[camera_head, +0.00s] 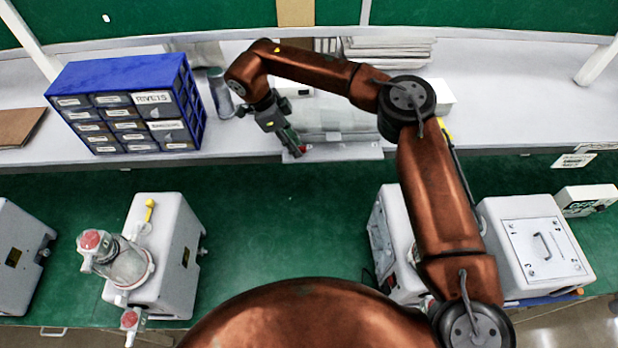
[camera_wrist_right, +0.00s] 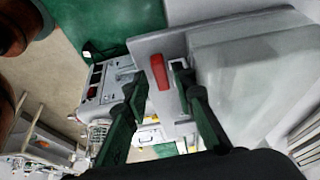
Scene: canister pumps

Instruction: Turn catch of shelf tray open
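The shelf tray (camera_head: 345,153) is a pale grey tray at the front edge of the white shelf, with a bulky grey body above its front plate. Its catch is a small red bar; it shows upright in the right wrist view (camera_wrist_right: 166,72) on the grey plate (camera_wrist_right: 152,45). My right gripper (camera_head: 293,146) is at the left end of the tray. In the right wrist view its two green fingers (camera_wrist_right: 160,82) are apart, with the red catch seen between and just beyond their tips. Whether they touch it, I cannot tell. My left gripper is out of view.
A blue drawer cabinet (camera_head: 190,100) and a grey bottle (camera_head: 220,92) stand left of my right gripper on the shelf. Below, the green bench (camera_head: 270,220) holds a pump with a glass canister (camera_head: 127,265) and grey boxes (camera_head: 535,245). The bench middle is clear.

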